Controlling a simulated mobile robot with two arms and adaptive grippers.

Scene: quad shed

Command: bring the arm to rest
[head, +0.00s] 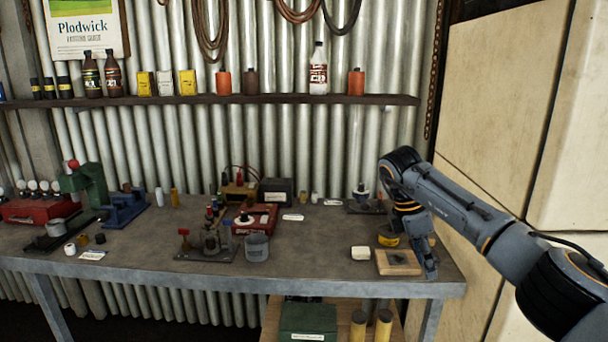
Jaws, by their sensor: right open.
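My right arm comes in from the right edge and bends down over the right end of the workbench (330,262). My right gripper (428,262) points down at the right side of a small wooden block with a dark hollow (400,263). Its jaws are open, and I see nothing held between them. I cannot tell whether the fingers touch the block. A yellow and black round tin (388,237) stands just left of the gripper, behind the block. My left gripper is not in view.
A grey cup (256,247), a red box (258,216) and a green press (85,190) stand farther left. A shelf (210,100) with bottles crosses the corrugated wall. The bench front between cup and white block is clear.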

